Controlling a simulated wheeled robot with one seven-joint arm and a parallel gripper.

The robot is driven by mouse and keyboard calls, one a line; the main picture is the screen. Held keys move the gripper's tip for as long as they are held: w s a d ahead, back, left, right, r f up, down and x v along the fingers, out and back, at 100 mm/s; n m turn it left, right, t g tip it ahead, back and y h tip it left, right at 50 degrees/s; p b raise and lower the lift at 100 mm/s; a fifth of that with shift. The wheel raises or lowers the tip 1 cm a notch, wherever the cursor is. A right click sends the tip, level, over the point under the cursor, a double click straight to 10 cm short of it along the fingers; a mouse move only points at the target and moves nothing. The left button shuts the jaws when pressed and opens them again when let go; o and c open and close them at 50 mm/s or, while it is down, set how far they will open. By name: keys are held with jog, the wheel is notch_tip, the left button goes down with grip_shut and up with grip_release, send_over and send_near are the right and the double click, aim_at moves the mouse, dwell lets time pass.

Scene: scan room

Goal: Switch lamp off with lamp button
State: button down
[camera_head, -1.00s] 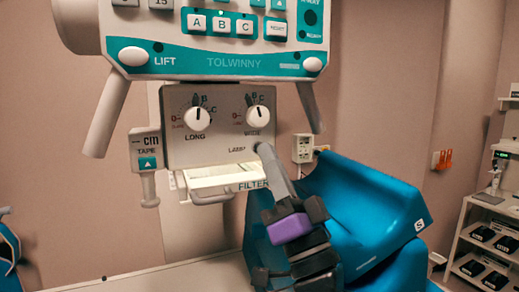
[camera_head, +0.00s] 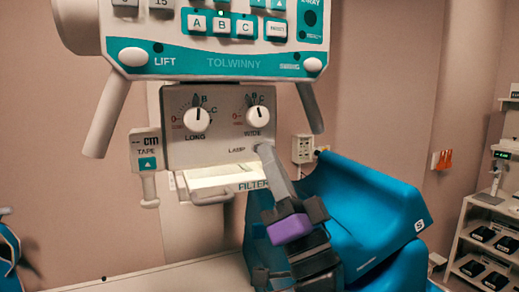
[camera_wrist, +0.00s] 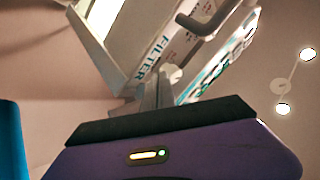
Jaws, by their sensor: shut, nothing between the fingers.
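The LAMP label (camera_head: 237,150) is on the lower right of the grey control box (camera_head: 220,143), under the WIDE dial. My gripper (camera_head: 264,150) is shut and empty, its pale fingers reaching up to the spot just right of that label. The fingertips cover the lamp button in the head view, so its state is hidden. In the wrist view the shut fingers (camera_wrist: 158,92) point at the box, and a small pale round knob (camera_wrist: 174,73) shows right beside their tips. I cannot tell whether they touch it.
The white filter tray (camera_head: 213,179) sticks out below the box, left of my fingers. A large console (camera_head: 215,60) hangs above. A blue chair-like shell (camera_head: 370,205) stands close right of my arm. A shelf (camera_head: 460,235) is farther right.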

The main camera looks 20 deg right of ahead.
jog(key=shift+w, duration=0.15)
dwell(0.5)
jog(key=shift+w, duration=0.25)
jog(key=shift+w+f+b, duration=0.2)
jog(key=shift+w+b, duration=0.4)
jog(key=shift+w, duration=0.1)
dwell(1.3)
jog(key=shift+s+a+f, duration=0.1)
jog(key=shift+s+f, duration=0.3)
jog(key=shift+s, duration=0.3)
jog(key=s, duration=0.1)
jog(key=s+p, duration=0.1)
jog(key=s, duration=0.3)
jog(key=shift+s+r, duration=0.15)
jog(key=shift+r, duration=0.15)
